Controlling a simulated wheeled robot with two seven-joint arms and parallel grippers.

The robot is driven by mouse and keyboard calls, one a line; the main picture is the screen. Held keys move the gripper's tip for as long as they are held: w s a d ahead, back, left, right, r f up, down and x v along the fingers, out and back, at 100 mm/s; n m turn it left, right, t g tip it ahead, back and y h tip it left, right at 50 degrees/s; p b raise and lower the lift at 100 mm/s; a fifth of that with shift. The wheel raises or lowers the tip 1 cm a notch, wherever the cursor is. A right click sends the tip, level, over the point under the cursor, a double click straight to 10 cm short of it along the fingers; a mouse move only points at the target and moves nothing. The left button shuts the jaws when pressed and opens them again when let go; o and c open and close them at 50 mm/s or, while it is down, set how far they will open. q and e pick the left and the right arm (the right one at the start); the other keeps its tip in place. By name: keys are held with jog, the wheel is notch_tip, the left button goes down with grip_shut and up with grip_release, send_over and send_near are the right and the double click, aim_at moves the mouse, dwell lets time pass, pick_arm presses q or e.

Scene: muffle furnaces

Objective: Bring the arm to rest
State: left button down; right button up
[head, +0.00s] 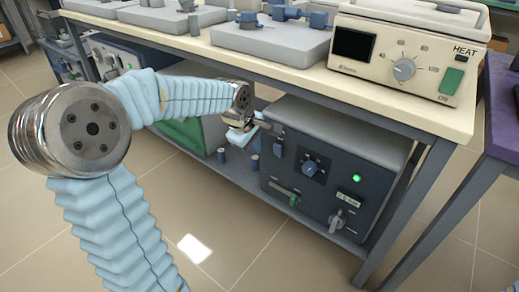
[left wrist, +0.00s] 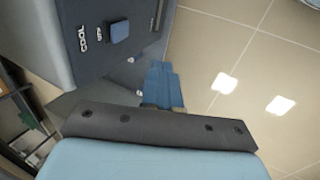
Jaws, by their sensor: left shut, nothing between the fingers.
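My left arm (head: 195,97) comes in from the left, bends at a silver joint and reaches to the front of the bench. My left gripper (head: 262,123) is small in the head view, beside the left front edge of a dark blue furnace (head: 318,208) on the lower shelf. In the left wrist view the blue fingers (left wrist: 161,84) are together with nothing between them. The furnace (left wrist: 75,45) shows at upper left there, with a blue button and a COOL label. I cannot tell whether the fingers touch it. My right gripper is out of view.
A cream unit (head: 405,58) marked HEAT stands on the benchtop (head: 290,72), beside grey equipment with blue parts. The dark furnace has knobs and a lit green lamp. A purple table (head: 505,115) stands at right. Tiled floor (head: 245,262) in front is clear.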

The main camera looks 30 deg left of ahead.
pick_arm(q)
jog(key=shift+s+r, duration=0.15)
jog(key=shift+r, duration=0.05)
dwell(0.5)
jog(key=s+d+f+m+g+h+p, duration=0.15)
jog(key=d+f+m, duration=0.25)
jog(key=d+f, duration=0.45)
jog(key=s+d+f+m+g+h+p, duration=0.15)
jog(key=d+f+m, duration=0.4)
jog(key=f, duration=0.65)
jog(key=s+d+f+m+p, duration=0.1)
jog(key=s+d+f+m, duration=0.1)
jog(key=s+d+f, duration=0.2)
jog(key=s+d+f+m+p, duration=0.1)
jog(key=s+d+f+m, duration=0.2)
jog(key=s+f, duration=0.3)
jog(key=s+d, duration=0.1)
jog(key=s, duration=0.3)
jog(key=shift+d+g+h, duration=0.35)
jog(key=shift+g+h, duration=0.05)
jog(key=shift+f+m, duration=0.1)
jog(key=shift+m, duration=0.15)
